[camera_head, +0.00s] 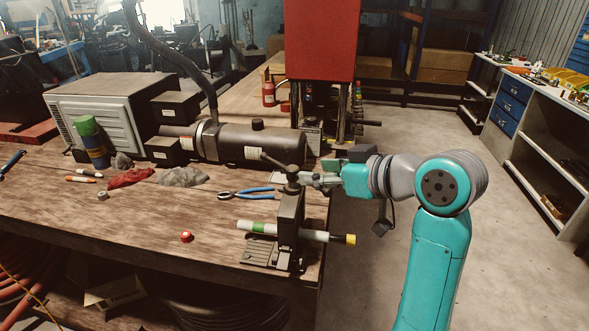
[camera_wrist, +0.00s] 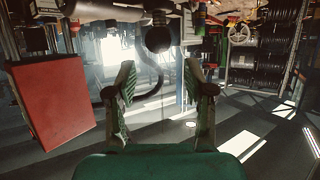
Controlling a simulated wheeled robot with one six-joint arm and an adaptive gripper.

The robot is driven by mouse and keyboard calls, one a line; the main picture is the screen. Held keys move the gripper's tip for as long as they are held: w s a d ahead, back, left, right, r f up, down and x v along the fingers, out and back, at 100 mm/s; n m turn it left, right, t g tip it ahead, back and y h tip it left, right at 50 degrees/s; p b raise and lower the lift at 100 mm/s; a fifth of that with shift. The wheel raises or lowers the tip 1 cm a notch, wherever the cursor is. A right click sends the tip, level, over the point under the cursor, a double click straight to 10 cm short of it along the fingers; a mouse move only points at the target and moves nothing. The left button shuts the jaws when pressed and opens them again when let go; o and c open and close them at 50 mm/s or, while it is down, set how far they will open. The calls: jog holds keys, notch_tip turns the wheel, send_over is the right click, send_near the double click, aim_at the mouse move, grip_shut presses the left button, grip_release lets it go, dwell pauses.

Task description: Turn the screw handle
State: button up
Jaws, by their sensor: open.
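The hose crimper (camera_head: 290,217) stands at the front right corner of the wooden bench, on a dark base plate. Its screw handle (camera_head: 275,161) is a dark bar across the top, slanting up to the left. A pale hose (camera_head: 314,235) with a green band and a yellow end lies through the crimper. My gripper (camera_head: 312,179) is just right of the crimper's top, close to the screw; whether it touches cannot be told. In the wrist view my gripper (camera_wrist: 160,72) is open, its fingers apart with nothing seen between them. A dark round knob (camera_wrist: 158,39) shows beyond the fingertips.
Blue-handled pliers (camera_head: 246,193) lie behind the crimper. A large dark cylinder (camera_head: 255,143) and a grey metal box (camera_head: 103,108) stand at the back of the bench. A red cap (camera_head: 186,237) lies left of the crimper. The floor at right is clear.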

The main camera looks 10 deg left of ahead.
aim_at(298, 170)
jog(key=x, duration=0.8)
grip_shut()
